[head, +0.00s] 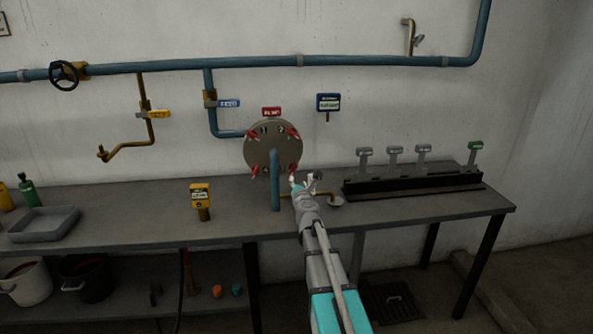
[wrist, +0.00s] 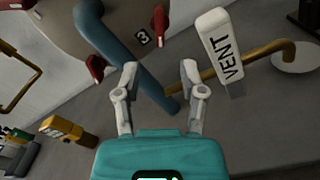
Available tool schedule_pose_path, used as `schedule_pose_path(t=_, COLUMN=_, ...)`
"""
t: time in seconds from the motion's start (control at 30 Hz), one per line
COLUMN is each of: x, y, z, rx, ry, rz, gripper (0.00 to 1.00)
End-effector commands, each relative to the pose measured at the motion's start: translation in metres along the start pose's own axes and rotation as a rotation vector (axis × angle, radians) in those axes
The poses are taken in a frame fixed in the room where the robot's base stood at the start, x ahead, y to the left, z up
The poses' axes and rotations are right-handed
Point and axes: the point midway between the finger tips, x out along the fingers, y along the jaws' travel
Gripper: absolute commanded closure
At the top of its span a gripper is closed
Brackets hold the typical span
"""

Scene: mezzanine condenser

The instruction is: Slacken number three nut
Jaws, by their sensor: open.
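The round condenser cover (head: 262,150) stands over the bench with red wing nuts around its rim. In the wrist view a tag marked 3 (wrist: 143,38) sits on the cover (wrist: 70,25), beside a red wing nut (wrist: 159,20) right of the blue pipe. This looks like the lower right nut (head: 293,168) in the head view. Another red nut (wrist: 95,65) is left of the pipe. My gripper (head: 304,179) is just below and right of the cover. In the wrist view my gripper (wrist: 160,72) is open and empty, its fingers short of the nut.
The blue pipe (wrist: 125,55) runs down from the cover, crossing between my fingers in the picture. A white VENT handle (wrist: 220,45) on a brass pipe (wrist: 265,52) is close to my right finger. A yellow tagged device (head: 200,196) and a tag rack (head: 415,183) stand on the bench.

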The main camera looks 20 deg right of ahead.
Motion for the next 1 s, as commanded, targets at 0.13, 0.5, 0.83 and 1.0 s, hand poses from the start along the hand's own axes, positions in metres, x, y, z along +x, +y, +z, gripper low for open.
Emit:
schedule_pose_path(t=0.13, x=0.027, y=0.0, z=0.0, rx=-0.001, ry=0.0, rz=0.0, gripper=0.47)
schedule_pose_path(t=0.5, x=0.082, y=-0.001, z=0.001, rx=-0.001, ry=-0.001, rz=-0.001, gripper=0.47)
schedule_pose_path(t=0.83, x=0.107, y=-0.002, z=0.001, rx=-0.001, ry=-0.001, rz=-0.001, gripper=0.47)
schedule_pose_path(t=1.0, x=0.109, y=-0.002, z=0.001, rx=-0.001, ry=-0.002, rz=-0.002, gripper=0.47)
